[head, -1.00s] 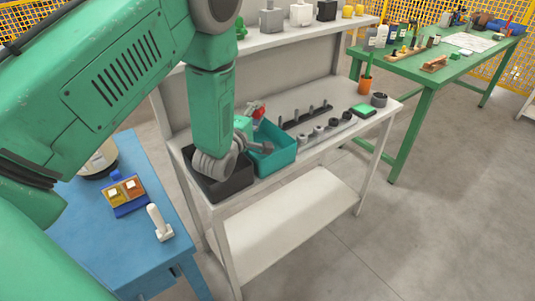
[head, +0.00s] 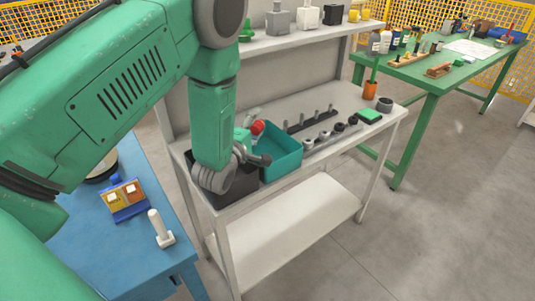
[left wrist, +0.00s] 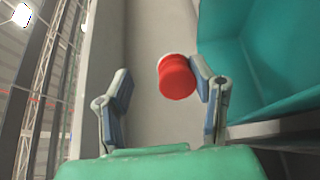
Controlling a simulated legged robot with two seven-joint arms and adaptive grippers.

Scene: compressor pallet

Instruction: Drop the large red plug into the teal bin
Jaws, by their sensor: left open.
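The large red plug (head: 258,127) shows beside my left gripper (head: 250,123), at the back left of the teal bin (head: 284,158). In the left wrist view the plug (left wrist: 176,77) is a red cylinder with a pale rim, between the spread fingers of my left gripper (left wrist: 160,88). It is close to the right finger; I cannot tell whether they touch or what bears the plug. The teal bin (left wrist: 270,85) is to the right of that finger. My left gripper is open. My right gripper is not in view.
A black bin (head: 232,190) stands left of the teal bin on the white bench (head: 345,145). Several small parts sit in a rack to the right. A shelf (head: 300,36) runs above. A blue table (head: 125,250) is at the lower left.

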